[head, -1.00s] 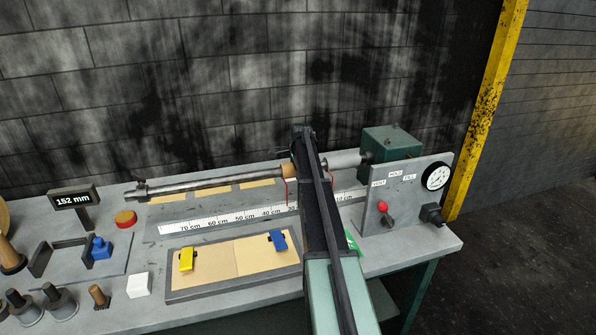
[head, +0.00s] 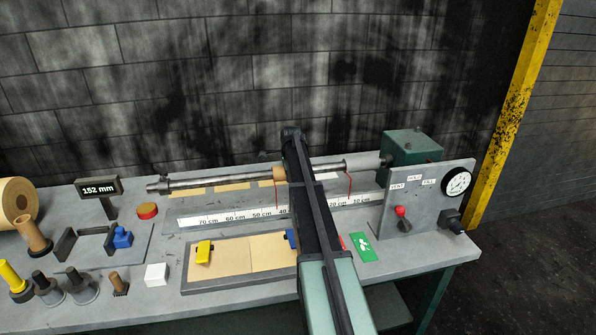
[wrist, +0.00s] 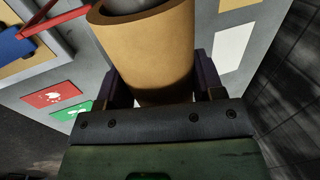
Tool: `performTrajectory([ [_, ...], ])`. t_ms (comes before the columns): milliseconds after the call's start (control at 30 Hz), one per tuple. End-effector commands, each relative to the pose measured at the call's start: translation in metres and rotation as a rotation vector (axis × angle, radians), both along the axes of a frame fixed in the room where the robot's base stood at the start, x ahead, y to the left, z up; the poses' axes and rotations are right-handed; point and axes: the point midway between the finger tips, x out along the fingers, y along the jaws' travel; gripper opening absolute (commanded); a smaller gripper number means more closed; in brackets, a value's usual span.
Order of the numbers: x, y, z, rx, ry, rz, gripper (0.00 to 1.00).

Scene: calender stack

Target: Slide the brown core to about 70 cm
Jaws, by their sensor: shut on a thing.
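The brown core (head: 279,173) is threaded on the long steel shaft (head: 215,180). My arm hides its right part in the head view. A red pointer (head: 277,196) hangs from it to the white scale (head: 230,217), close to the 40 cm label. In the wrist view the core (wrist: 150,45) fills the space between the jaws of my gripper (wrist: 160,78), which is shut on it from both sides. The core's hollow end faces up in that view.
The shaft left of the brown core looks clear. The green housing (head: 412,147) and gauge panel (head: 430,195) stand at right.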

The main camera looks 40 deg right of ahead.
Motion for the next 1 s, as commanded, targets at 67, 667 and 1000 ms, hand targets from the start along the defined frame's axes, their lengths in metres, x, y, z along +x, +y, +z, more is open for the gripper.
performTrajectory([
  [67,0.011,0.025,0.0,0.001,0.0,0.003,0.19],
  [667,0.094,0.195,0.0,0.001,0.001,0.001,0.19],
  [1000,0.109,0.228,0.0,0.001,0.001,-0.001,0.19],
])
